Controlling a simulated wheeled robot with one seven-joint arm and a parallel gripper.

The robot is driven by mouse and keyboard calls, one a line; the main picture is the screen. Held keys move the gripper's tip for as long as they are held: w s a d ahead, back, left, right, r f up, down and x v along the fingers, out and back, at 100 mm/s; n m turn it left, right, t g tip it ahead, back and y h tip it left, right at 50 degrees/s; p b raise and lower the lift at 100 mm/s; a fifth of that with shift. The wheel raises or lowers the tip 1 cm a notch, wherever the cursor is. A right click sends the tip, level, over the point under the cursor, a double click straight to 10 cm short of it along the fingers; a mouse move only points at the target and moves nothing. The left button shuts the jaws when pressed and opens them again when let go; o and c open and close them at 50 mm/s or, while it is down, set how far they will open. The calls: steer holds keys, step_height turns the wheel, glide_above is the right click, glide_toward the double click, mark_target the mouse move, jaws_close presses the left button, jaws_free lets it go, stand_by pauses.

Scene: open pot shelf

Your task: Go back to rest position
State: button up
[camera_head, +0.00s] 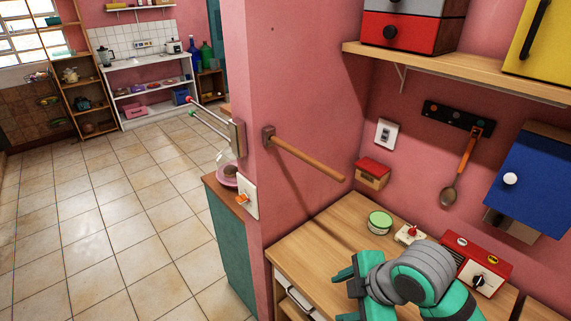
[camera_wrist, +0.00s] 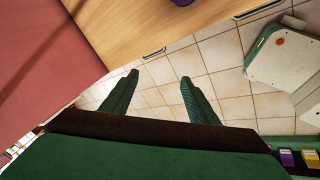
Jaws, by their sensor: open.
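My gripper (camera_head: 346,296) is at the bottom of the head view, over the front part of the wooden counter (camera_head: 318,240). Its two green fingers are spread and nothing is between them. The wrist view also shows my gripper (camera_wrist: 160,80) with its fingers apart, pointing past the counter's edge (camera_wrist: 190,25) at the tiled floor (camera_wrist: 165,72). My teal and grey arm covers part of the counter in the head view.
On the counter are a green-lidded round container (camera_head: 380,222) and a red box with knobs (camera_head: 480,268). A wooden bar (camera_head: 305,158) sticks out from the pink wall. A blue cabinet (camera_head: 540,180) hangs at right. The tiled floor (camera_head: 120,200) at left is clear.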

steer(key=w+a+r+m+t+y, duration=0.3)
steer(key=w+a+r+m+t, duration=0.25)
steer(key=a, duration=0.45)
steer(key=w+a+r+m+t+y, duration=0.3)
steer(key=w+a+r+m+t, duration=0.15)
steer(key=w+a+t, duration=0.35)
steer(key=s+f+m+h, duration=0.9)
steer(key=s+f+m, duration=0.3)
steer(key=s+f, duration=0.65)
steer(key=s+d+f+n+g, duration=0.1)
steer(key=s+d+f, duration=0.1)
steer(key=s, duration=0.8)
steer(key=s+d+f+n+g, duration=0.1)
steer(key=s+d+f+n, duration=0.1)
steer(key=s, duration=0.9)
step_height(320, 180, down, 3)
steer(key=shift+d+r, duration=0.2)
steer(key=shift+d, duration=0.35)
